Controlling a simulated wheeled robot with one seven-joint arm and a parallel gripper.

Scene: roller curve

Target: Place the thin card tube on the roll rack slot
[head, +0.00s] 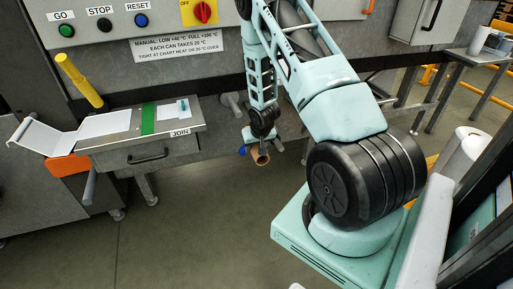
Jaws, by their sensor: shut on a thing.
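The thin card tube (261,157) is a short brown tube with its open, hollow end facing me, near the middle of the head view. My gripper (263,139) points down and is shut on it, holding it in the air over the floor, in front of the grey machine. The fingers and arm hide part of the tube. A small blue part (242,150) shows just left of the gripper; I cannot tell what it belongs to. I cannot make out the roll rack slot for certain.
A grey bench (165,160) with a green strip, papers and a JOIN label stands left of the gripper. A yellow post (80,80) rises behind it. A control panel (120,15) is at the back. White rolls (480,40) stand on a side table at right. The floor is clear below.

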